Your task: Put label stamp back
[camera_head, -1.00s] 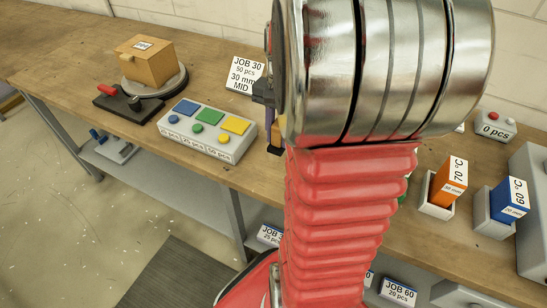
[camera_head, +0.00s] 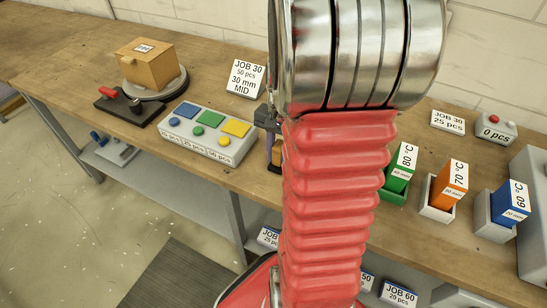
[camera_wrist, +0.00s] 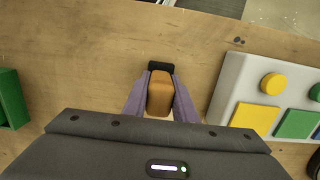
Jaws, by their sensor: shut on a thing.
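My gripper (camera_wrist: 160,95) is shut on the label stamp (camera_wrist: 159,94), a small orange-brown block with a black end (camera_wrist: 158,66); a purple finger lies on each side. In the head view, my gripper (camera_head: 267,122) shows just left of my red arm. The stamp's brown body (camera_head: 277,152) and black end hang below it, near the front edge of the wooden bench (camera_head: 60,50). Part of the stamp is hidden by my arm. I cannot tell whether it touches the bench. No separate holder for the stamp can be made out.
The button panel (camera_head: 207,134) stands close left of the gripper. A JOB 30 card (camera_head: 246,78) stands behind. Green (camera_head: 400,170), orange (camera_head: 447,185) and blue (camera_head: 508,203) blocks in holders stand to the right. A box (camera_head: 149,64) on a round base is at the far left.

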